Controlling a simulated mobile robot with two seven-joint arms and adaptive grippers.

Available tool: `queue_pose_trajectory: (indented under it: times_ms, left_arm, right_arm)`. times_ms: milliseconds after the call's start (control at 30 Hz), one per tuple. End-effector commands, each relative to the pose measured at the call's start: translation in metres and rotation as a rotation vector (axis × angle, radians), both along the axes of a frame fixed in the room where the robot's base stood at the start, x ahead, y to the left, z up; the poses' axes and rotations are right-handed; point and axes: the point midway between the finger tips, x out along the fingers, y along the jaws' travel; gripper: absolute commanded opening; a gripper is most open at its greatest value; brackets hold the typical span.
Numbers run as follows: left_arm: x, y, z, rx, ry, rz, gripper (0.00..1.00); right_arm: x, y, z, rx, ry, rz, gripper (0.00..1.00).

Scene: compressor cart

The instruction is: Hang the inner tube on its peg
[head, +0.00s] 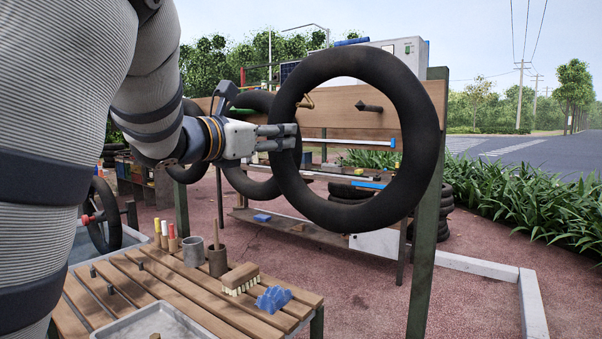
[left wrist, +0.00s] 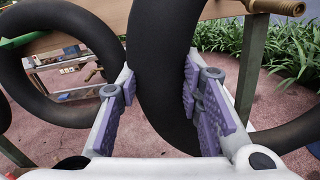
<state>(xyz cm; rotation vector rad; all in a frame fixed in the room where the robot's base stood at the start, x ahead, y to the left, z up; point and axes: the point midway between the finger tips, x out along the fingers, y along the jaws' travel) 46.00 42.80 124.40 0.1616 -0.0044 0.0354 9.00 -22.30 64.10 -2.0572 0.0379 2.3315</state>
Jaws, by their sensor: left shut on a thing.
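The inner tube, a fat black ring (head: 402,80), is held upright in front of the wooden pegboard (head: 340,118). My left gripper (head: 288,137) is shut on the ring's left side; in the left wrist view the tube (left wrist: 163,70) runs between the purple finger pads. A dark peg (head: 368,106) on the board shows through the upper part of the ring's opening. I cannot tell whether its tip reaches into the ring. A brass-coloured peg end (left wrist: 275,7) shows at the top right of the left wrist view. My right gripper is not in view.
Another black tube (head: 235,178) hangs on the board to the left. A green post (head: 428,215) stands at the board's right end. Plants and a kerb lie right.

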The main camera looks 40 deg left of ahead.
Motion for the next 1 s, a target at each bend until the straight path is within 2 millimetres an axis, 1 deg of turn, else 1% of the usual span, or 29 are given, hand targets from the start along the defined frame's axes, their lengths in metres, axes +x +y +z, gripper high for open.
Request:
queue_pose_trajectory:
  times_ms: [67, 167, 733, 1000]
  left_arm:
    - [0.002, 0.002, 0.002, -0.002, -0.002, 0.005, 0.00]
    - [0.011, 0.002, 0.001, -0.002, -0.002, 0.003, 0.00]
    - [0.071, 0.005, -0.005, -0.004, 0.001, 0.000, 0.00]
    - [0.098, 0.007, -0.004, -0.008, -0.004, -0.001, 0.00]
  right_arm:
    - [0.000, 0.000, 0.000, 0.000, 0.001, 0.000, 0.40]
    - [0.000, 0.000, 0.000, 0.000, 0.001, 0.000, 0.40]
    - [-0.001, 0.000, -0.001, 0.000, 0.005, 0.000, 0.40]
    - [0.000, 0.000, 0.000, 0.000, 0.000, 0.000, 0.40]
